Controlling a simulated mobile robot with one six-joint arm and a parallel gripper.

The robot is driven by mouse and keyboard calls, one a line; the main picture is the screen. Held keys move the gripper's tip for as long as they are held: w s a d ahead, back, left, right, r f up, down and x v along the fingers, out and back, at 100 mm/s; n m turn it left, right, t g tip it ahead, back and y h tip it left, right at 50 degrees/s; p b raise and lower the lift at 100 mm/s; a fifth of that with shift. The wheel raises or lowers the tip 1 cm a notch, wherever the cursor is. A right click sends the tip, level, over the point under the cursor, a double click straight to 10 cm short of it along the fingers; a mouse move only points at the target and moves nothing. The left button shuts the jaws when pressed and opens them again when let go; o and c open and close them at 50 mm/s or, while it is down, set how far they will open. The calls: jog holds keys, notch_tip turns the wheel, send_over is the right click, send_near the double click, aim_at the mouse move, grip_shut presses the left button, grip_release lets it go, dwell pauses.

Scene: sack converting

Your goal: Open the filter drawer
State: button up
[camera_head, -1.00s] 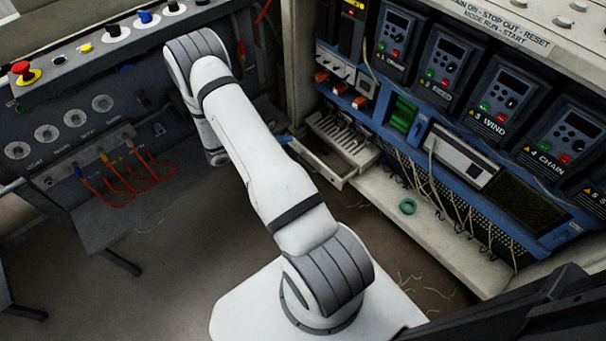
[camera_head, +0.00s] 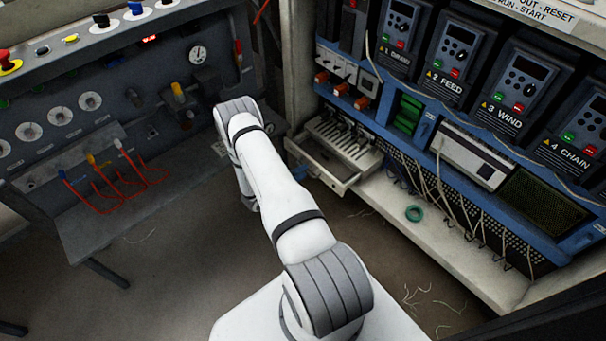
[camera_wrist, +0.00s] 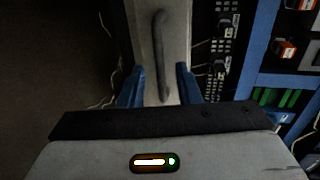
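The drawer (camera_head: 338,183) is a pale, shallow tray low in the cabinet at the centre of the head view. It stands partly out, with its hollow inside showing from above. In the wrist view its pale front (camera_wrist: 182,30) carries a dark grey bar handle (camera_wrist: 161,50). My gripper (camera_wrist: 160,86) is open, with one blue finger on each side of the handle's near end in the picture. Gaps show between the fingers and the handle; I cannot tell how far apart they are in depth.
A blue panel with drive units (camera_head: 455,50) and hanging cables stands at right. A green ring (camera_head: 414,213) lies on the cabinet's ledge. A grey console (camera_head: 60,110) with red cables (camera_head: 100,195) stands at left. The floor (camera_head: 160,280) between is mostly clear.

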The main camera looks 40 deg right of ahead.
jog(key=shift+d+f, duration=0.1)
jog(key=shift+d, duration=0.4)
grip_shut()
